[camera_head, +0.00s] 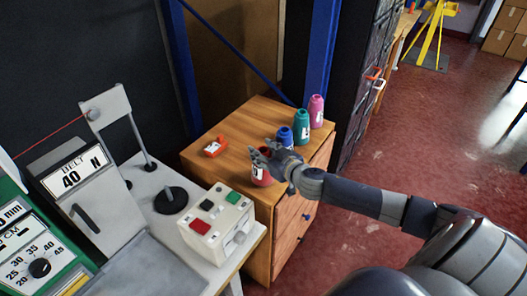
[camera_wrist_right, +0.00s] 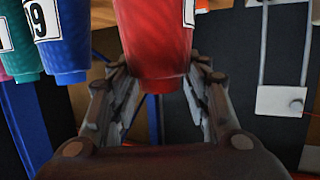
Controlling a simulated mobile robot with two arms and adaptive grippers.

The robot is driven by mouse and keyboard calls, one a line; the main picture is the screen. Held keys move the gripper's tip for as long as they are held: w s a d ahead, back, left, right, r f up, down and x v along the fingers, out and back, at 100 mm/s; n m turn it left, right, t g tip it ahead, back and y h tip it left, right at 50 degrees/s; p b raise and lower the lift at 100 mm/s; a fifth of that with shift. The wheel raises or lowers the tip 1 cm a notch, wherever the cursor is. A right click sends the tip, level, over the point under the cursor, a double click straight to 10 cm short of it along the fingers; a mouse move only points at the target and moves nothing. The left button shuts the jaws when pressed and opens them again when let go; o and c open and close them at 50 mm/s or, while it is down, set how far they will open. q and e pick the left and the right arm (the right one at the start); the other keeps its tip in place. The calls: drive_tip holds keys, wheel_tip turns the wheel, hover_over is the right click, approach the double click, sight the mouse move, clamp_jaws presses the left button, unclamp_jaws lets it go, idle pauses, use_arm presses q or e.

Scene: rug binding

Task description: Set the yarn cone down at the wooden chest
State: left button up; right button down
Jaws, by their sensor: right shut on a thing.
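The wooden chest (camera_head: 240,125) has drawers and stands in the middle of the head view. My right gripper (camera_head: 266,162) is over its front part, shut on a red yarn cone (camera_head: 262,180). The gripper hides part of the cone, and I cannot tell whether its base touches the top. In the right wrist view the red cone (camera_wrist_right: 155,40) sits between the two fingers (camera_wrist_right: 157,80). A blue cone (camera_head: 284,137), a teal cone (camera_head: 302,127) and a pink cone (camera_head: 316,110) stand in a row on the chest's right side. My left gripper is not in view.
A small orange object (camera_head: 215,147) with a white label lies on the chest's left part. A control box (camera_head: 216,222) with coloured buttons stands on the pale machine bench at its left. Blue posts (camera_head: 322,45) rise behind. The back middle of the top is clear.

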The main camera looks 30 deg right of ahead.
drive_tip(key=shift+f, duration=0.15)
drive_tip(key=c, duration=0.9)
unclamp_jaws()
drive_tip(key=shift+f, duration=0.1)
drive_tip(key=shift+s, duration=0.1)
drive_tip(key=shift+b+v, duration=0.7)
drive_tip(key=shift+v, duration=5.25)
